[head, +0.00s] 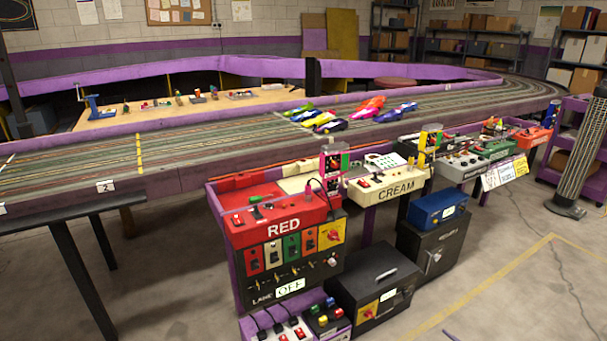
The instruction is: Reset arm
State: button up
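My gripper and arm do not show in the head view, so I cannot see the arm's pose or whether the gripper holds anything. The slot track (190,145) runs across the room on a raised purple-edged table and curves round at the right. Several toy cars stand on it, among them a green one (299,109), a red one (369,106) and a blue-purple one (396,112).
A red control box (280,205) marked RED and a cream box (388,187) marked CREAM stand along the track's near side. Black boxes (372,282) sit below on the floor. A dark post (584,150) stands at the right. The concrete floor (480,270) at lower right is mostly clear.

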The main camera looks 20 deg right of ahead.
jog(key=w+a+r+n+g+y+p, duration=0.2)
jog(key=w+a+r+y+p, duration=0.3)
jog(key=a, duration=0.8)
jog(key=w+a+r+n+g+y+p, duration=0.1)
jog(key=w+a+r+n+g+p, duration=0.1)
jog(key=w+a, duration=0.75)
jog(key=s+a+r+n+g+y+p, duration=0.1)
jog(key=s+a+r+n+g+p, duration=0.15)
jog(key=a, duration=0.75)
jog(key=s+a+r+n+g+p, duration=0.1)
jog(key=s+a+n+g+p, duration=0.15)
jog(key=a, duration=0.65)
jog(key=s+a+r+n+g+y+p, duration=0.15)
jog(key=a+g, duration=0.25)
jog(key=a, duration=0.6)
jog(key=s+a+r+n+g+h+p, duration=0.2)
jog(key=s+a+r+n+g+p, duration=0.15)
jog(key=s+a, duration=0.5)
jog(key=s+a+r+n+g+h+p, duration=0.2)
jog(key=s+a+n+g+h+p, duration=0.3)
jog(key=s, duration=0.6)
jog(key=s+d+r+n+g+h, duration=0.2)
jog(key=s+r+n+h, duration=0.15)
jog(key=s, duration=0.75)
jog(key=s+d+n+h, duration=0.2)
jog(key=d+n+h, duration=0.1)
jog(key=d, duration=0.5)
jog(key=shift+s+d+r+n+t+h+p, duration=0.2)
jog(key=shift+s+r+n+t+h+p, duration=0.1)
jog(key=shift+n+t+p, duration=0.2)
